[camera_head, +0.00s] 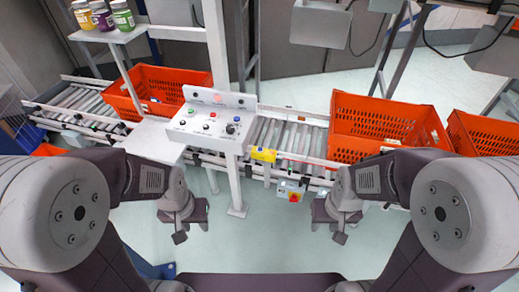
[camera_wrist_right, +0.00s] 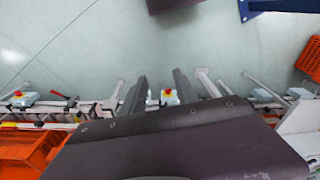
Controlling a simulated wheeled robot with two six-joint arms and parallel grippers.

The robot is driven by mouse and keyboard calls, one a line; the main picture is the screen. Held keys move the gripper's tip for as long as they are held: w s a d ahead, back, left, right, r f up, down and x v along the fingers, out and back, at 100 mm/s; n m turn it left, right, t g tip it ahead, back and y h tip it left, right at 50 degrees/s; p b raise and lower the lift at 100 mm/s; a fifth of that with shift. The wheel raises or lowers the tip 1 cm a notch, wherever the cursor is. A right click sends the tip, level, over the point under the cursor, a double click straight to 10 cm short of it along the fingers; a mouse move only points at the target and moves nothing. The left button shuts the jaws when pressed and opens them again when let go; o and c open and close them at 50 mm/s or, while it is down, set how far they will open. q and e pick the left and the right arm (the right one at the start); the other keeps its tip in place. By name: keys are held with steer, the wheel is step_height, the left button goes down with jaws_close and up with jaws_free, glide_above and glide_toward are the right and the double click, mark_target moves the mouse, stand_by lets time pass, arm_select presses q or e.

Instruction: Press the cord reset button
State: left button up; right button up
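A white control panel (camera_head: 205,128) stands on a post left of centre in the head view. It carries several small buttons, among them a red button (camera_head: 212,115), a blue button (camera_head: 206,127) and a black knob (camera_head: 236,119). The labels are too small to read, so I cannot tell which is the cord reset button. My left gripper (camera_head: 192,231) is open and empty, in front of and below the panel. My right gripper (camera_head: 328,231) is open and empty, farther right. Its two separated fingers show in the right wrist view (camera_wrist_right: 160,92). Neither gripper touches the panel.
A roller conveyor (camera_head: 290,137) runs behind the panel's post. Orange totes stand on it at left (camera_head: 160,82) and right (camera_head: 350,145). A grey box with a red-and-yellow button (camera_head: 293,197) hangs below the conveyor. Jars (camera_head: 102,18) stand on a shelf at upper left.

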jaws_close()
stand_by(1.7)
